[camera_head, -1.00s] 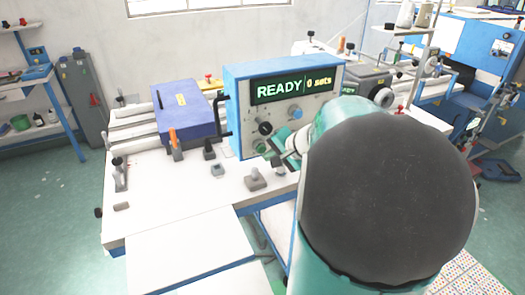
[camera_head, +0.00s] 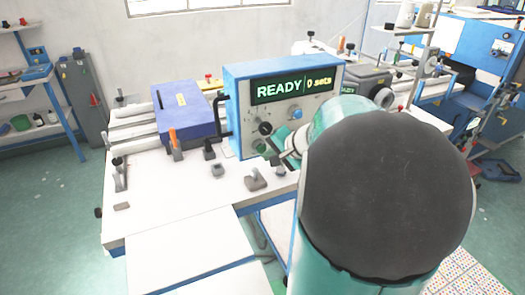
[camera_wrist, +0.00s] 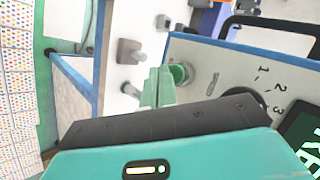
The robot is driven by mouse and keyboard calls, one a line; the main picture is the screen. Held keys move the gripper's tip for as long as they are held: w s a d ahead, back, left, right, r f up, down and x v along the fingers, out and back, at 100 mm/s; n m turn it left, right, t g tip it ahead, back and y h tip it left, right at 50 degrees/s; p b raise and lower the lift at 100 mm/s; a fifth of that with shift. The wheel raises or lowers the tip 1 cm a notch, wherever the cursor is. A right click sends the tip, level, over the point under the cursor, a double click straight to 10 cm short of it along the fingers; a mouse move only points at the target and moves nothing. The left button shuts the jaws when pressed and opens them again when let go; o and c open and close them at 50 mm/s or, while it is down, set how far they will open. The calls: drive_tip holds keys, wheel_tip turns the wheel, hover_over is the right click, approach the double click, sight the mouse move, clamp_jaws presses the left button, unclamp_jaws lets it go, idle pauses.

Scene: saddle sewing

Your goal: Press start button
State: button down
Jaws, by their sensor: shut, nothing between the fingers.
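A control box (camera_head: 238,110) with a blue frame and grey face stands on the white machine table. Its display (camera_head: 292,87) reads "READY" and "0 sets". A round green button (camera_wrist: 179,73) is low on the panel face; in the head view it is small and close to my gripper. My gripper (camera_wrist: 158,86) is shut and empty, its pale green fingers beside the green button. I cannot tell whether the fingertips touch it. My arm hides the lower right part of the box in the head view.
A black dial (camera_wrist: 241,98) with numbers sits beside the button. Small grey posts (camera_head: 256,180) stand on the table in front of the panel. A blue-purple block (camera_head: 186,110) and a black handle (camera_head: 217,117) are to the left.

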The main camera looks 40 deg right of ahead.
drive_tip(key=shift+w, duration=0.25)
